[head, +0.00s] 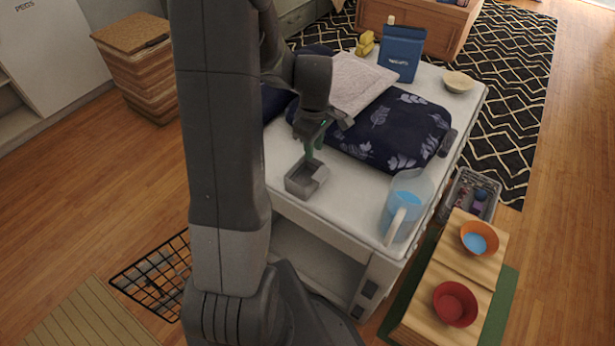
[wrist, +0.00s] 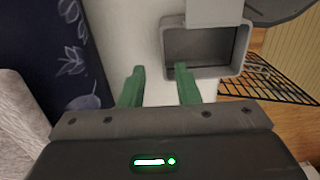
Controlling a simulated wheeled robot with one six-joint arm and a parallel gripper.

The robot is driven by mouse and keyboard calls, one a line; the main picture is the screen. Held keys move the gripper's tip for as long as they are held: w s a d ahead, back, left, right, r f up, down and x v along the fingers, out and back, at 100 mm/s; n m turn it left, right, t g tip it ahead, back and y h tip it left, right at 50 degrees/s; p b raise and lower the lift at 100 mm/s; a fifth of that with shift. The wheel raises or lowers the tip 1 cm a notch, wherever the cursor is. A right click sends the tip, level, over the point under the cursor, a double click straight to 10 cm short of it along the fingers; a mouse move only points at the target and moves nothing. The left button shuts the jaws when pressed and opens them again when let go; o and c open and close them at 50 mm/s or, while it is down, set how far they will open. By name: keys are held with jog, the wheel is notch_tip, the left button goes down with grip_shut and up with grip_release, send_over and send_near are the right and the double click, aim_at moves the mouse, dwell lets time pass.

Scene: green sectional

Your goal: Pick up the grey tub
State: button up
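The grey tub (head: 298,187) is a small open box near the front edge of the white table (head: 345,205). In the wrist view the tub (wrist: 212,48) shows at the upper right and looks empty inside. My gripper (head: 314,145) hangs over the table close to the tub, with its green fingers pointing down. In the wrist view my gripper (wrist: 158,78) is open, with nothing between its fingers. The right finger overlaps the tub's left near corner in that view; I cannot tell whether they touch. The left finger is over bare table.
A dark blue leaf-patterned cloth (head: 395,130) lies behind the tub. A clear jug (head: 407,205) with blue contents stands to the right. A black wire rack (head: 155,275) is on the floor.

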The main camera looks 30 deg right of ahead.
aim_at(316, 163)
jog(key=shift+s+f+b, duration=0.15)
jog(key=shift+s+f, duration=0.05)
jog(key=shift+f, duration=0.8)
jog(key=shift+s+f+b, duration=0.15)
jog(key=shift+f+b, duration=0.05)
jog(key=shift+f, duration=0.75)
jog(key=shift+s+f+b, duration=0.15)
jog(key=shift+s+f, duration=0.05)
jog(key=shift+f, duration=0.8)
grip_shut()
